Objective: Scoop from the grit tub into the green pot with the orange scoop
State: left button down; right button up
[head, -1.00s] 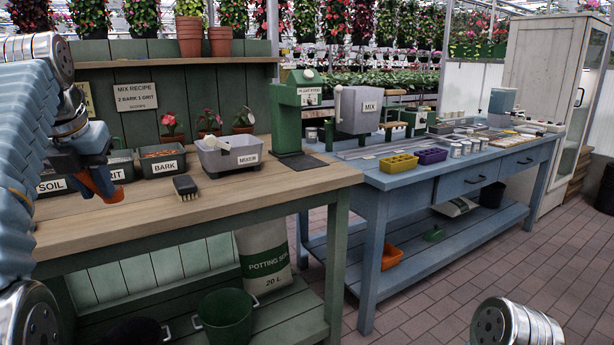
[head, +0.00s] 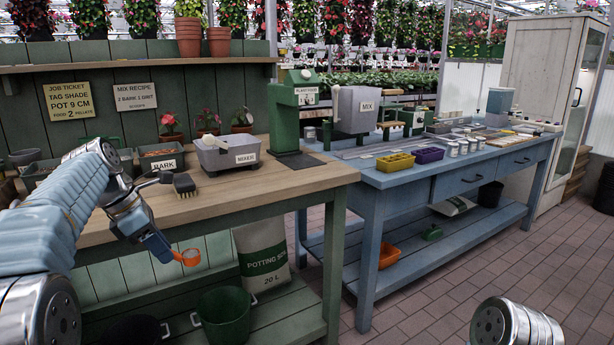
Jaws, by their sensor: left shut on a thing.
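My left gripper (head: 157,243) is shut on the orange scoop (head: 190,257), which hangs in front of the potting bench's front edge, below the top. Its contents cannot be made out. The grit tub (head: 126,156) stands at the back of the bench, left of the tub labelled BARK; my left arm hides most of it and its label. I cannot pick out the green pot for certain; a green bucket (head: 225,314) stands on the bench's lower shelf. My right gripper is out of view.
On the wooden bench (head: 300,178) are the BARK tub (head: 165,163), a grey MIXER tub (head: 228,156), a brush (head: 184,185) and a green dispenser (head: 296,112). A potting soil bag (head: 263,255) is underneath. The bench's right front is clear. A blue table (head: 430,172) stands to the right.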

pick_arm(q)
jog(key=s+d+f+m+g+y, duration=0.1)
jog(key=s+d+f+m+g, duration=0.15)
jog(key=f+m, duration=0.65)
jog(key=s+d+f+m+g+y, duration=0.2)
jog(key=d+f+m, duration=0.2)
jog(key=f+m, duration=0.45)
jog(key=s+d+f+m+g+y, duration=0.1)
jog(key=s+d+f+m+g, duration=0.15)
jog(key=f+m, duration=0.65)
notch_tip(320, 180, up, 8)
jog(key=n, duration=0.2)
jog(key=shift+r+p, duration=0.15)
jog(key=shift+p, duration=0.25)
jog(key=shift+w, duration=0.1)
